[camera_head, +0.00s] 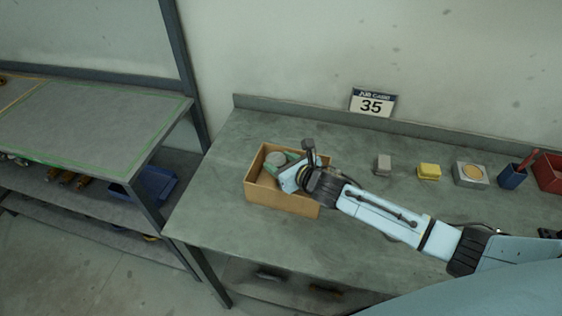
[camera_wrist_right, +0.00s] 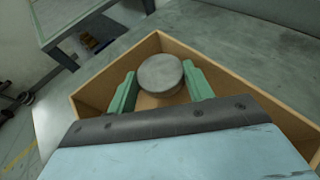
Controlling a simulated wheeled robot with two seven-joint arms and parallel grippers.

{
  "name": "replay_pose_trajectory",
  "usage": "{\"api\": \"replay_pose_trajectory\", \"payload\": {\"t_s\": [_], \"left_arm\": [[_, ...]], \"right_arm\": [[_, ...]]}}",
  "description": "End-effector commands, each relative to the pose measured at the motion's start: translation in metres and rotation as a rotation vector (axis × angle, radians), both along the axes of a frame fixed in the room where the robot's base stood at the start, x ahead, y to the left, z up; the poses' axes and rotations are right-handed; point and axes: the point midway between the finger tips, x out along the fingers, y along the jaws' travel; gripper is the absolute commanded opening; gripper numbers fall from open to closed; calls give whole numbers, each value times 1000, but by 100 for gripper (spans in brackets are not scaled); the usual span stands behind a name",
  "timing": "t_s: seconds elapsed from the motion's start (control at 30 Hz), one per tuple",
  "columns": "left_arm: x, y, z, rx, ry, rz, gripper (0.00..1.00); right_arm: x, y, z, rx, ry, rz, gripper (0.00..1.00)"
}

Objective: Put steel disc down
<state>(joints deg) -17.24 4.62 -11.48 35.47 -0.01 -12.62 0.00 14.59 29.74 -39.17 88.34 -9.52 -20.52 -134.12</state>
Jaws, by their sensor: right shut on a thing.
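The steel disc (camera_wrist_right: 160,74) is round and grey. My right gripper (camera_wrist_right: 160,82) is shut on it, with a green finger on each side. In the right wrist view the disc and fingers are over the inside of an open box (camera_wrist_right: 235,90) with tan walls. In the head view the disc (camera_head: 275,158) shows at the box's left part, and my right gripper (camera_head: 284,163) reaches into the box (camera_head: 283,199) from the right. I cannot tell whether the disc touches the box floor. My left gripper is not in view.
The box stands on a grey bench (camera_head: 215,205). To its right are a small grey block (camera_head: 383,164), a yellow block (camera_head: 429,171), a plate with a round inset (camera_head: 471,174), a blue cup (camera_head: 512,176) and a red bin (camera_head: 551,172). A sign (camera_head: 372,102) stands behind.

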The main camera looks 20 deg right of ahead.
Motion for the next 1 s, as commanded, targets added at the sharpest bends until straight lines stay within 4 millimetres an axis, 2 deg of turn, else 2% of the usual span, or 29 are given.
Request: {"api": "replay_pose_trajectory", "payload": {"t_s": [0.3,0.33,0.5,0.77,0.9,1.0], "left_arm": [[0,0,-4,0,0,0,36],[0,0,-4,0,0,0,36],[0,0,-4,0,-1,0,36],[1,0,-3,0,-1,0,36],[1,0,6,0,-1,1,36],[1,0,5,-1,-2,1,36]], "right_arm": [[-1,0,-9,-5,3,2,17],[-2,0,-11,-8,7,1,54],[-3,-1,-13,-10,10,0,73],[-4,-2,-13,-13,14,-1,73],[-4,-1,2,-11,13,0,73],[-18,-7,5,-14,11,1,73]]}}
